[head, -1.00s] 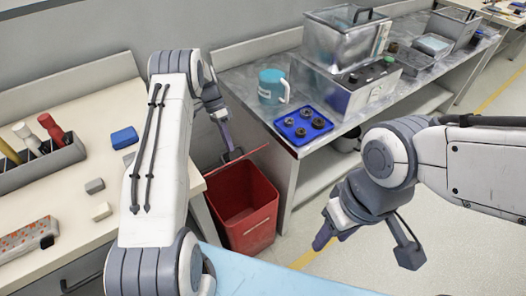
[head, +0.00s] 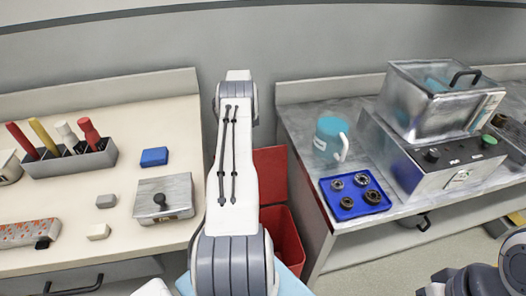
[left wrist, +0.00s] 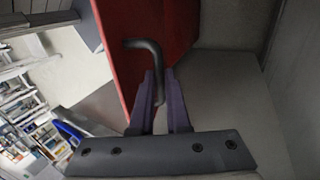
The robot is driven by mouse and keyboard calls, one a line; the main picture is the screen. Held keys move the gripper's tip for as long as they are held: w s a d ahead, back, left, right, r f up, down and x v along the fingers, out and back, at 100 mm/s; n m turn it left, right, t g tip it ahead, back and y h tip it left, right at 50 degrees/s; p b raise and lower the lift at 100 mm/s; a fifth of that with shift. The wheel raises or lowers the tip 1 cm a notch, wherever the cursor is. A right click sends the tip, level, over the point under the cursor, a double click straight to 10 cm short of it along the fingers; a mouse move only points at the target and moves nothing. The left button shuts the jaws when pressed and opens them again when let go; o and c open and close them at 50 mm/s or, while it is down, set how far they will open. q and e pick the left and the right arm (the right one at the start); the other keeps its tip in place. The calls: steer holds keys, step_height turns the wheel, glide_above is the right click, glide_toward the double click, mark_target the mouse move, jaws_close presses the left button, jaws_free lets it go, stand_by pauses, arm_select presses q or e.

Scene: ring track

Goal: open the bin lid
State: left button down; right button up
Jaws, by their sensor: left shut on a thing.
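The red bin (head: 284,238) stands on the floor in the gap between two tables, partly behind my left arm. Its red lid (head: 271,172) stands raised at the back of the opening. In the left wrist view, the lid's red panel (left wrist: 124,35) carries a dark bent handle (left wrist: 140,44). My left gripper (left wrist: 159,78) is shut on this handle. In the head view my left arm hides that gripper. Only a piece of my right arm shows at the bottom right, and its gripper fingers are out of sight.
The left table (head: 130,235) holds a tool rack (head: 75,160), a metal box with a knob (head: 163,197) and small blocks. The right metal table (head: 300,120) holds a teal mug (head: 327,138), a blue tray (head: 349,204) and a large machine (head: 445,165). Both tables flank the bin closely.

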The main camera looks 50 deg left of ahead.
arm_select(q)
steer(key=shift+a+f, duration=0.4)
steer(key=shift+a, duration=0.15)
arm_select(e)
steer(key=shift+w+f, duration=0.25)
steer(key=shift+w, duration=0.25)
arm_select(q)
steer(key=c, duration=0.9)
jaws_free()
steer(key=shift+w+a+f, duration=0.1)
steer(key=shift+w, duration=0.05)
arm_select(e)
steer(key=shift+a, duration=0.15)
arm_select(q)
steer(key=shift+w+d+r, duration=0.1)
steer(key=shift+d+r, duration=0.1)
steer(key=d+r, duration=0.3)
steer(key=w+d+r, duration=0.1)
steer(key=d+r, duration=0.3)
steer(key=w+d+r, duration=0.1)
steer(key=d+r, duration=0.2)
steer(key=d, duration=0.1)
steer(key=shift+w+d+r, duration=0.15)
steer(key=shift+d+r, duration=0.05)
steer(key=shift+r, duration=0.2)
arm_select(e)
steer(key=shift+r, duration=0.1)
